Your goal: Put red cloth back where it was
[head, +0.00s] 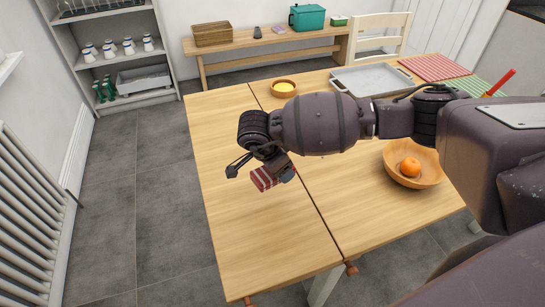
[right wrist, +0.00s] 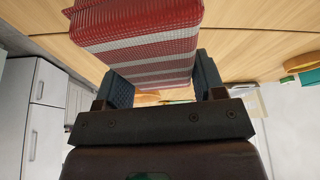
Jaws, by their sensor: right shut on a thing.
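A folded red cloth with white stripes (head: 264,179) is between the fingers of my right gripper (head: 274,171), over the left part of the wooden table (head: 235,235). In the right wrist view the cloth (right wrist: 140,42) fills the space between the two fingers of the gripper (right wrist: 163,82), which is shut on it. The gap between cloth and tabletop cannot be told. My left gripper is not in view.
On the table are a small bowl with yellow contents (head: 283,88), a grey tray (head: 370,82), a red striped mat (head: 433,67), a green striped mat (head: 475,88) and a wooden bowl (head: 428,178) with an orange (head: 410,167). A bench (head: 265,42) and shelves (head: 105,62) stand behind. The table's left front is clear.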

